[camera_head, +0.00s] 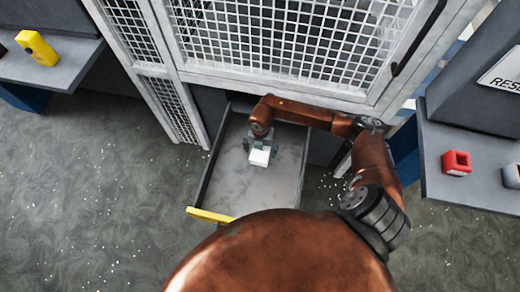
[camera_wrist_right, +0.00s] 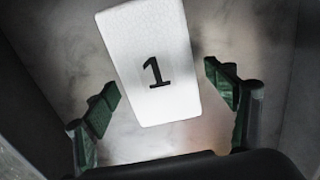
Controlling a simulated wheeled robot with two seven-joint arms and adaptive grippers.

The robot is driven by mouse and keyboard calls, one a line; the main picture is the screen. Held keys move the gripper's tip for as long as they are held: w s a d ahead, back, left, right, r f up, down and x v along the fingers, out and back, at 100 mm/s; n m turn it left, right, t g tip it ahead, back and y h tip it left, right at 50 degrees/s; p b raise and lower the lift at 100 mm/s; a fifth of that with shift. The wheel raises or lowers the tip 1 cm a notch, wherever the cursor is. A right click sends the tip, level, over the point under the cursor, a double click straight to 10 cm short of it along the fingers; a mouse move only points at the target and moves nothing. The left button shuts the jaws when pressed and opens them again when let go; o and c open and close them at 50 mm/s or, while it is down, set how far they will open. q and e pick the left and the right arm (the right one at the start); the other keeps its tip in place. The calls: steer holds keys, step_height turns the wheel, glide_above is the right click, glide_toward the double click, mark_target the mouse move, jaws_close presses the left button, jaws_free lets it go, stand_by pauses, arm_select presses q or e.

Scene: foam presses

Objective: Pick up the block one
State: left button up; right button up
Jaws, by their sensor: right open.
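Block one is a white block with a black "1" on it. In the head view the block (camera_head: 260,156) lies in an open grey drawer (camera_head: 282,185). In the right wrist view the block (camera_wrist_right: 150,62) fills the upper middle, slightly tilted. My right gripper (camera_head: 258,146) reaches down into the drawer over the block and covers part of it in the head view. In the right wrist view the green fingers of the right gripper (camera_wrist_right: 168,98) are wide apart, one on each side of the block's near end, with gaps to it. My left gripper is not in view.
The drawer's yellow front handle (camera_head: 210,215) faces me. A white mesh cage (camera_head: 285,45) rises behind the drawer. A yellow block (camera_head: 37,47) sits on the left shelf. A red block (camera_head: 456,162) and a grey piece (camera_head: 511,176) sit on the right shelf.

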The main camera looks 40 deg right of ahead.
steer(key=shift+c, duration=0.3)
steer(key=c, duration=1.1)
steer(key=shift+r, duration=0.1)
